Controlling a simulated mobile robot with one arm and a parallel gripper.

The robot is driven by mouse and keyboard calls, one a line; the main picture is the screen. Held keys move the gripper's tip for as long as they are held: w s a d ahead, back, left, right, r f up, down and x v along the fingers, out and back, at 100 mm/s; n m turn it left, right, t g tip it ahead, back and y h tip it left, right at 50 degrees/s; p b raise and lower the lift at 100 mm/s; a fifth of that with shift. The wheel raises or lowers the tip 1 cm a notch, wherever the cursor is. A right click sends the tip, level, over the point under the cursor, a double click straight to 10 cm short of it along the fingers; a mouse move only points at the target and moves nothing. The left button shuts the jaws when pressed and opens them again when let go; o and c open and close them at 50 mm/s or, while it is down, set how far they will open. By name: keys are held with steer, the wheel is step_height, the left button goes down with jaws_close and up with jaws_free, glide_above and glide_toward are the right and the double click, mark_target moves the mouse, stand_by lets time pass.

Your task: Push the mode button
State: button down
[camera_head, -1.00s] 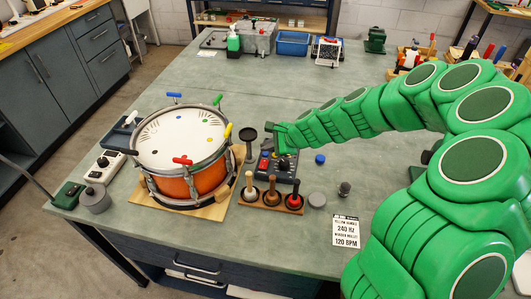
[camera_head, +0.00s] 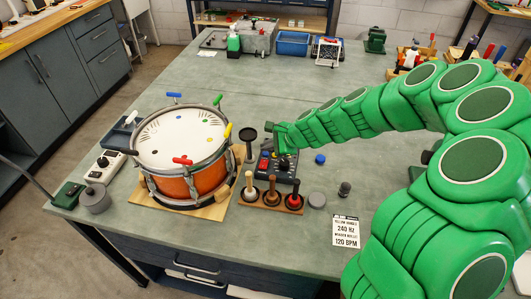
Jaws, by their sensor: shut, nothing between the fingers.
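A dark control box (camera_head: 277,167) with red and blue buttons stands on the bench, right of the drum. Which of its buttons is the mode button I cannot tell at this size. My green gripper (camera_head: 284,151) is over the far right part of the box, fingers pointing down. It is shut and empty. The fingertips are at or just above the box top; whether they touch a button I cannot tell. My gripper hides part of the box's far side.
An orange drum (camera_head: 182,160) with coloured handles stands left of the box. A wooden rack (camera_head: 271,203) with several mallets stands in front. A blue cap (camera_head: 320,159), a grey puck (camera_head: 317,200) and a printed card (camera_head: 346,231) lie to the right.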

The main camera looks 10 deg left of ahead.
mark_target(268, 155)
steer(key=shift+f, duration=0.25)
stand_by(0.3)
steer(key=shift+f, duration=0.3)
stand_by(0.5)
steer(key=shift+r, duration=0.55)
steer(key=shift+r, duration=0.15)
step_height(268, 155, up, 6)
steer(key=shift+f, duration=0.15)
stand_by(0.7)
stand_by(0.3)
